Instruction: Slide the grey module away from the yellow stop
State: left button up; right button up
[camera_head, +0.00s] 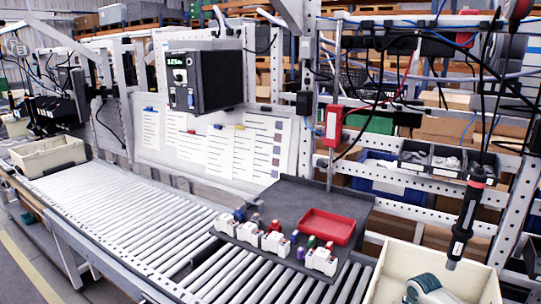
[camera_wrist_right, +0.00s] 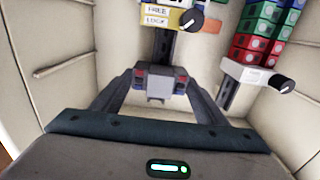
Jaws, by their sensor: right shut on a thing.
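In the right wrist view, the grey module (camera_wrist_right: 157,88) sits on a dark upright rail between the fingers of my right gripper (camera_wrist_right: 161,76). The gripper is shut on it, one finger on each side. The yellow stop (camera_wrist_right: 207,22) is farther up the same rail, with a black knob and a label reading FREE and LOCK. A stretch of bare rail (camera_wrist_right: 163,47) shows between the module and the stop, so they are apart. In the head view the module and stop cannot be made out. My left gripper is not in view.
A second rail to the right in the wrist view carries green, red and blue modules (camera_wrist_right: 252,45) above a white stop (camera_wrist_right: 258,76) with a knob. Cream bin walls (camera_wrist_right: 60,40) surround the rails. The head view shows the cream bin (camera_head: 483,288), a red tray (camera_head: 326,228) and rollers (camera_head: 120,215).

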jog(key=o, duration=1.2)
jog(key=shift+c, duration=0.2)
jog(key=shift+r, duration=0.2)
jog(key=shift+r+p, duration=0.85)
jog(key=r+p, duration=0.4)
jog(key=r, duration=0.1)
jog(key=shift+w+d+r, duration=0.15)
jog(key=shift+w, duration=0.05)
notch_tip(320, 180, up, 2)
jog(key=shift+w+r, duration=0.1)
jog(key=shift+r, duration=0.1)
jog(key=shift+w+d+r, duration=0.1)
jog(key=shift+r, duration=2.1)
